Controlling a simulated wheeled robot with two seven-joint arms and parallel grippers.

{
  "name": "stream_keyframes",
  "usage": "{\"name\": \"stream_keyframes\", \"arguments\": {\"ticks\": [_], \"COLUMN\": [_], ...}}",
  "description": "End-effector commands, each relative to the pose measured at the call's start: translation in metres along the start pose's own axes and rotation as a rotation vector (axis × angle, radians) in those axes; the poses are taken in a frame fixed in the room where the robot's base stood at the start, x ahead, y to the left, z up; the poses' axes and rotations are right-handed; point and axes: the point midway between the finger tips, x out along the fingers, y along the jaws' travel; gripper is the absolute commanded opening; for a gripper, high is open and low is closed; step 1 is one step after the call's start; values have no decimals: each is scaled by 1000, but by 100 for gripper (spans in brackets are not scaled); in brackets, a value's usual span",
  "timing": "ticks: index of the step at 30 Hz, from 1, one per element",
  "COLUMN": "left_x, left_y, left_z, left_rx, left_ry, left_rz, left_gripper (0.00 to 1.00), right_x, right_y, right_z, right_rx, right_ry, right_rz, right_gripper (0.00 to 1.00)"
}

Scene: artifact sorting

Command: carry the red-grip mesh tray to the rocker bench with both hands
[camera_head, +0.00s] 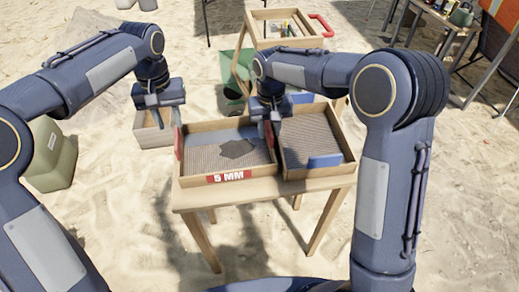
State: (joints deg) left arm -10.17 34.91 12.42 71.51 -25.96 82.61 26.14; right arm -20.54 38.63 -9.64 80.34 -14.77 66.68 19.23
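The mesh tray with red grips (205,158) sits on a small wooden table (250,188). It has a wooden frame, a grey mesh floor and a red "5 MM" label on its front. A dark flat piece (238,149) lies in it. My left gripper (166,117) is above and beside the tray's left red grip (179,143), fingers apart and seemingly empty. My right gripper (272,120) is at the tray's right red grip, which its fingers partly hide; whether it is shut on it cannot be told. A wooden stand (243,72) with a framed top, possibly the rocker bench, is behind.
A second mesh tray (340,140) with a blue piece stands against the tray's right side. A wooden box (150,137) is on the sand behind left. A green-grey container (50,155) is at left. A cluttered table (445,18) stands back right. Open sand lies in front.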

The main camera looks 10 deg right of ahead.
Motion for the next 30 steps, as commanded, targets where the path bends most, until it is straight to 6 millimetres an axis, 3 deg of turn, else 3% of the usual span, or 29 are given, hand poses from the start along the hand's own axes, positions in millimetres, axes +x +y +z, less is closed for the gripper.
{"name": "stream_keyframes", "arguments": {"ticks": [4,11,24,30], "left_x": [-22,-32,-32,-32], "left_y": [0,0,0,0], "left_z": [-1,0,0,0], "left_rx": [0,0,0,0], "left_ry": [2,-1,-1,-1], "left_rz": [0,-1,-1,-1], "left_gripper": [31,31,31,31], "right_x": [0,-10,-96,-117], "right_y": [0,0,0,0], "right_z": [0,-1,-1,0], "right_rx": [0,0,1,0], "right_ry": [0,3,4,1], "right_rz": [0,-1,-1,0], "right_gripper": [30,30,30,30]}}
